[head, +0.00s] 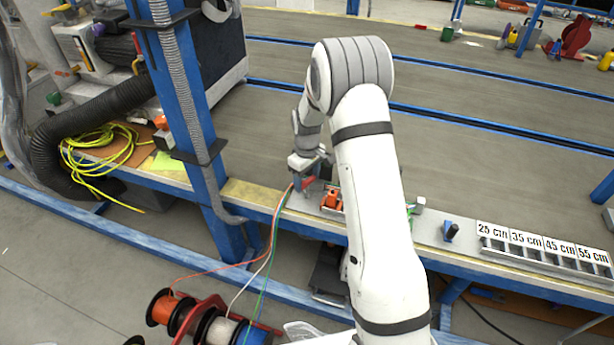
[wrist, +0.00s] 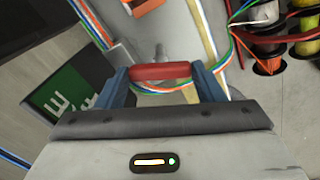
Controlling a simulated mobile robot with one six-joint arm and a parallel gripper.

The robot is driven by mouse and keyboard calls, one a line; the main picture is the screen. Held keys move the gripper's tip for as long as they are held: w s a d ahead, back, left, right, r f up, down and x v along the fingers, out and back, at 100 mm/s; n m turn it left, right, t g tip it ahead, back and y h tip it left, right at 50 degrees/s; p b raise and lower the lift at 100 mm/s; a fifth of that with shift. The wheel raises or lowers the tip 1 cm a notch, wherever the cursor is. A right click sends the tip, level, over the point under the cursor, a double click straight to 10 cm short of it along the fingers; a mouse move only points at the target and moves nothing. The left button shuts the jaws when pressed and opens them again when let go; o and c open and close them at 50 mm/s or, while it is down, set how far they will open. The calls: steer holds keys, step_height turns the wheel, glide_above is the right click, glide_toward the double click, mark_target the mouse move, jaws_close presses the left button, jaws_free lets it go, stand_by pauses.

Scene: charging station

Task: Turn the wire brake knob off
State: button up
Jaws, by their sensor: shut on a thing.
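The red wire brake knob (wrist: 160,72) shows as a red bar across the middle of the wrist view. My gripper (wrist: 163,80) has a blue finger at each end of the bar and is shut on it. In the head view my gripper (head: 306,172) is low over the front of the bench, with the red knob (head: 308,182) just below it, partly hidden by my wrist. Coloured wires (wrist: 160,88) pass beneath the knob in the wrist view. The knob's base is mostly hidden.
An orange part (head: 333,199) sits close right of the gripper. Wire spools (head: 215,328) stand on the floor in front, their wires rising to the bench. A blue post (head: 196,110) stands left. A length-marked tray (head: 545,248) lies right.

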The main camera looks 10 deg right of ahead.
mark_target(307, 181)
steer(key=shift+n, duration=2.3)
steer(key=o, duration=1)
steer(key=shift+r, duration=0.1)
step_height(307, 181, up, 8)
steer(key=shift+f+p, duration=0.2)
steer(key=shift+p, duration=0.6)
